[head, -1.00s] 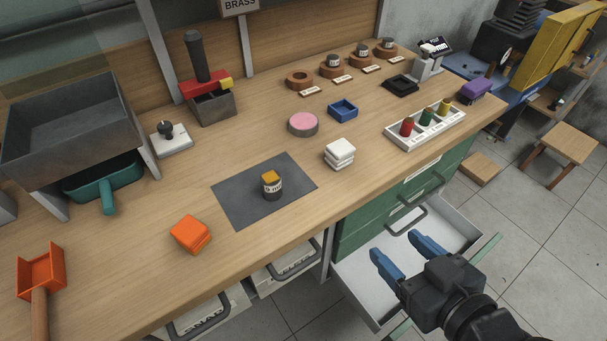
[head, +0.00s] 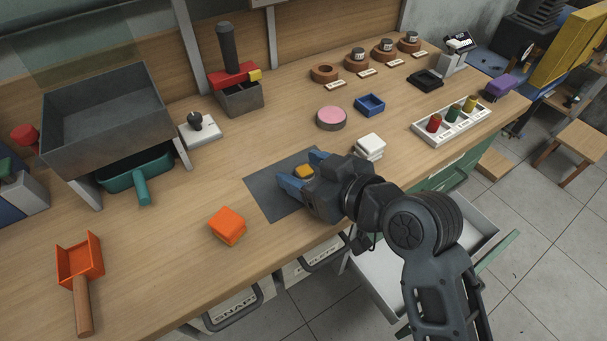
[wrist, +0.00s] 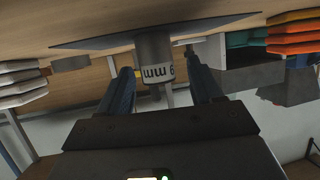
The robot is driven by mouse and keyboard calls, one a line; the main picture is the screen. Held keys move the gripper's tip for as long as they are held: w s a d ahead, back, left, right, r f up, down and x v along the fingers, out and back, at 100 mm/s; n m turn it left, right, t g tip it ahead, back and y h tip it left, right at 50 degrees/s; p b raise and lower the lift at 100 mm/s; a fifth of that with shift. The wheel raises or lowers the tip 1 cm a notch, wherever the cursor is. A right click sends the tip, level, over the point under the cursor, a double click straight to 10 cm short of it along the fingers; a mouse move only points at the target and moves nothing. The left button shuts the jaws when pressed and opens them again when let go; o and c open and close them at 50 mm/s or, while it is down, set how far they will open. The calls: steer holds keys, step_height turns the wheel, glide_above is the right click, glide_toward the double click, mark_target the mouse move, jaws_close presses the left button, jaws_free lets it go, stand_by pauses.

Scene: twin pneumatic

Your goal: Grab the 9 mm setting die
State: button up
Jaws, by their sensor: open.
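The 9 mm setting die is a small grey cylinder with a white label band and a yellow-orange top (head: 303,171). It stands on the dark grey mat (head: 262,195) on the bench. In the wrist view the picture is upside down, and the die (wrist: 156,50) shows its "9 mm" label between my two fingers. My gripper (head: 302,168) is open, its blue fingers low over the mat on either side of the die. I cannot tell whether either finger touches it. In the head view the gripper hides most of the die's body.
White pads (head: 370,145) stand just right of my gripper, and an orange stack (head: 227,225) lies left of the mat. A pink-topped disc (head: 331,118) is behind. Wooden rings (head: 325,73), several holding dies, line the back. An open drawer (head: 385,280) is below my arm.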

steer(key=shift+x, duration=1.2)
steer(key=shift+c, duration=0.5)
jaws_close()
